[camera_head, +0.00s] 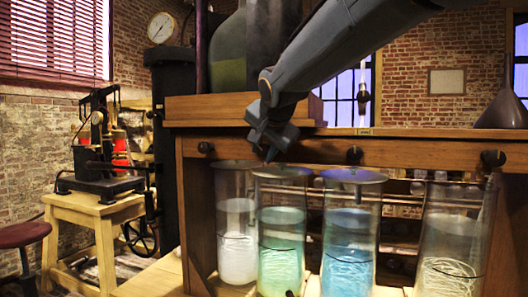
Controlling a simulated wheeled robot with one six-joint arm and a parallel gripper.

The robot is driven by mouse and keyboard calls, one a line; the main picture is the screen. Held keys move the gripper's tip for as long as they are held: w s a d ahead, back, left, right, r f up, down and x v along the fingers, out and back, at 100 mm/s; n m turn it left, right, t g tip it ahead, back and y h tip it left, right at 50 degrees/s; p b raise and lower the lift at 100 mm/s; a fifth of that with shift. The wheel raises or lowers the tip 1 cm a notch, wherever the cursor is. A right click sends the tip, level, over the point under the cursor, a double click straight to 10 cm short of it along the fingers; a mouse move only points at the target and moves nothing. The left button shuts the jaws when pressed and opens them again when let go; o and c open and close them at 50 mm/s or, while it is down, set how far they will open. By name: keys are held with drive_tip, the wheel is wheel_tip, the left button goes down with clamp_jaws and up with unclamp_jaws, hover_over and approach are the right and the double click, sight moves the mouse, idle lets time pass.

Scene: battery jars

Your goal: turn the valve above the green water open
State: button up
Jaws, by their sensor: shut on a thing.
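The jar with green water (281,235) is the second from the left in a row of glass jars under a wooden beam. My gripper (270,146) reaches down from the upper right to the beam just above this jar. It is shut on the valve there, which my gripper hides almost wholly. How far the valve is turned cannot be seen. Similar dark valve knobs show on the beam above the white jar (238,240), the blue jar (348,250) and the rightmost jar (450,245).
The wooden frame's beam (420,153) runs across above the jars. A large dark glass vessel (240,50) stands behind my arm. A dark funnel (503,108) stands at the right. A wooden stool with a black machine (100,170) is at the left.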

idle(0.5)
drive_tip(key=o, duration=0.7)
drive_tip(key=shift+o, duration=0.2)
drive_tip(key=b+v, duration=0.1)
drive_tip(key=v, duration=0.7)
drive_tip(key=shift+f, duration=0.15)
